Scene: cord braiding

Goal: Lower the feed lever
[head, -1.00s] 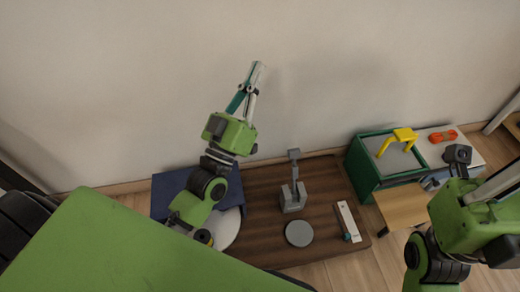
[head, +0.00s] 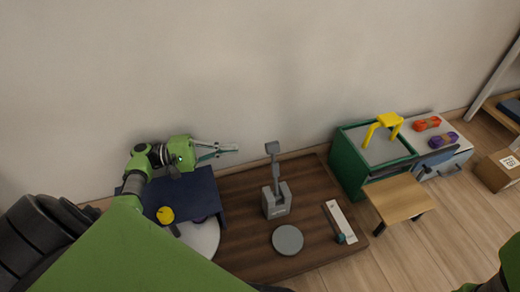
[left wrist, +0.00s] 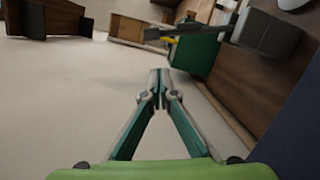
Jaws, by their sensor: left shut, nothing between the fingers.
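A grey upright lever (head: 274,163) with a square head stands on a grey slotted base (head: 277,202) on the dark wooden board; I take it as the feed lever. It is raised nearly vertical. My left gripper (head: 237,149) is shut and empty, pointing right, above the blue box and left of the lever's head, with a gap between them. The fingertips also meet in the left wrist view (left wrist: 160,78). There, the grey base (left wrist: 265,30) shows at upper right with the lever arm reaching left. My right gripper is out of view; only a piece of my right arm shows.
The wooden board (head: 240,253) carries a grey disc (head: 288,240) and a white strip (head: 340,220) with a teal slider. A dark blue box (head: 195,192) stands at left, near a yellow knob (head: 165,215). A green crate (head: 347,165) with yellow handle stands at right. The wall is behind.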

